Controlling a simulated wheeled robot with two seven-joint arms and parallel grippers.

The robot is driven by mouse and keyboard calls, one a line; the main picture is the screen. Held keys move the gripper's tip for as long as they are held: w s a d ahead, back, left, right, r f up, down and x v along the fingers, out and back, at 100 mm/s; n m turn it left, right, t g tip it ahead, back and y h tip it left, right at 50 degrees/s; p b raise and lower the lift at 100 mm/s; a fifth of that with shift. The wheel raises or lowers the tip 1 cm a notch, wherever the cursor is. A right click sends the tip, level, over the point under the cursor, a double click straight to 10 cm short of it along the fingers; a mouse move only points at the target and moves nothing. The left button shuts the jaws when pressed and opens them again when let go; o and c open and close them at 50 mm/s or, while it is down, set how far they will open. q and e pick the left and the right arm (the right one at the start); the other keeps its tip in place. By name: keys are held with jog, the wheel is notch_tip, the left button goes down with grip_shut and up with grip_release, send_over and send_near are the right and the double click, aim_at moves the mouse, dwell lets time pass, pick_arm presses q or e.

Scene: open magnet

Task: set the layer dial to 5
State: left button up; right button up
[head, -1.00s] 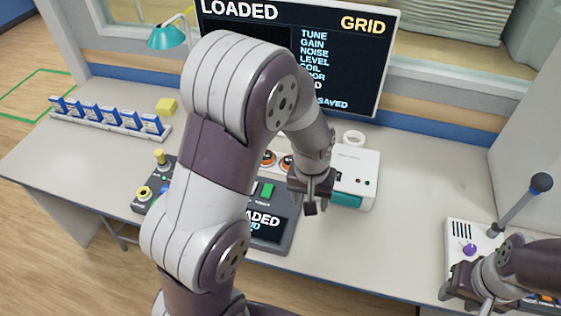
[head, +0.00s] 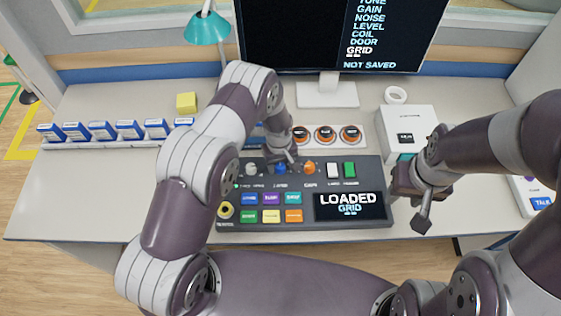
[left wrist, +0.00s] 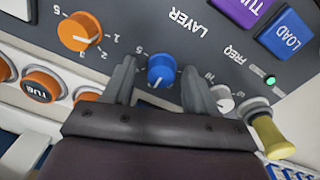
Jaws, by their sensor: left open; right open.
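The layer dial is a blue round knob (left wrist: 162,71) with the word LAYER printed beside it. In the left wrist view a white pointer mark on it faces down toward my gripper's palm; a 5 stands to its left. My left gripper (head: 284,158) is open over the console's back row. In the left wrist view its fingers stand on either side of the blue dial, with gaps visible. In the head view the dial (head: 281,169) is partly hidden by this gripper. My right gripper (head: 418,200) is open and empty beside the console's right end.
The console (head: 300,226) has an orange dial (left wrist: 80,31) and a white FREQ dial (left wrist: 225,98) flanking the blue one. Its screen (head: 349,205) reads LOADED GRID. A yellow-topped knob (left wrist: 270,135) stands near the right finger. Orange buttons (head: 325,134) lie behind; a monitor stands farther back.

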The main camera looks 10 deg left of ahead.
pick_arm(q)
jog(key=shift+d, duration=0.15)
jog(key=shift+a+f, duration=0.15)
jog(key=shift+a, duration=0.3)
jog(key=c, duration=0.9)
jog(key=shift+d, duration=0.2)
jog(key=shift+c, duration=0.7)
pick_arm(e)
jog(key=shift+w+a, duration=0.1)
jog(key=shift+a, duration=0.15)
jog(key=shift+f, duration=0.1)
